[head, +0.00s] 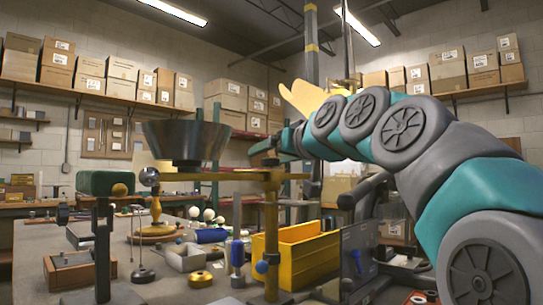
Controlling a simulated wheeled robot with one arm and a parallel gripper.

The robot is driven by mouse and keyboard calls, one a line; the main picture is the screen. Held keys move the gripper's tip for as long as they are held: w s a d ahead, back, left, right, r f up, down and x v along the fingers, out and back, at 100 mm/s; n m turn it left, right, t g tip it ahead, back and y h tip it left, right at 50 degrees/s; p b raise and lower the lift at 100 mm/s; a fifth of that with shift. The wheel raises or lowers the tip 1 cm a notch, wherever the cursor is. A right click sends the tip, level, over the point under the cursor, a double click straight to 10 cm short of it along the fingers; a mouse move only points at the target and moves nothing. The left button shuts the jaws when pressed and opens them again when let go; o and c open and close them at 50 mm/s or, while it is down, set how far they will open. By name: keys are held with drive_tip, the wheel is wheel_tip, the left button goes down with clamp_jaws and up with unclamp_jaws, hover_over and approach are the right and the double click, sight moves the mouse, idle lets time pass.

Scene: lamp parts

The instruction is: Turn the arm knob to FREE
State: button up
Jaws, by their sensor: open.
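A brass lamp stand (271,225) rises in the middle, with a horizontal brass arm (235,176) across its top. A dark metal shade (187,142) sits over the left part of that arm. A small blue knob (262,266) shows low on the post. I cannot tell which is the arm knob, and no FREE mark is legible. My teal and grey arm reaches in from the right; my open gripper (264,150) is small, just above the brass arm. Its fingertips are unclear and contact cannot be judged.
A yellow bin (308,255) stands right of the post. The green-topped stand (103,240) is at left. A grey panel (358,255) stands at right. Boxes fill the wall shelves.

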sight(273, 162)
drive_tip(key=shift+d+f+m+t+h+p, duration=0.2)
drive_tip(key=shift+f+m+t+h, duration=0.1)
drive_tip(key=shift+h, duration=0.3)
drive_tip(key=shift+d+f+m+t+h+p, duration=0.1)
drive_tip(key=shift+f+m+t+h+p, duration=0.15)
drive_tip(key=shift+h, duration=0.35)
drive_tip(key=shift+s+d+m+t+h+p, duration=0.15)
drive_tip(key=shift+t+h, duration=0.3)
drive_tip(key=shift+h, duration=0.05)
drive_tip(key=shift+s+d+m+t+h+p, duration=0.1)
drive_tip(key=shift+s+d+t+h+p, duration=0.05)
drive_tip(key=shift+t+h, duration=0.3)
drive_tip(key=shift+w+a+f+p, duration=0.1)
drive_tip(key=shift+w+a+p, duration=0.15)
drive_tip(key=shift+w, duration=1.05)
drive_tip(key=shift+w+a+r+p, duration=0.1)
drive_tip(key=shift+w+a, duration=0.1)
drive_tip(key=shift+w, duration=1.05)
drive_tip(key=shift+w+a+f+p, duration=0.1)
drive_tip(key=shift+w+a+p, duration=0.15)
drive_tip(key=shift+w, duration=1.05)
clamp_jaws()
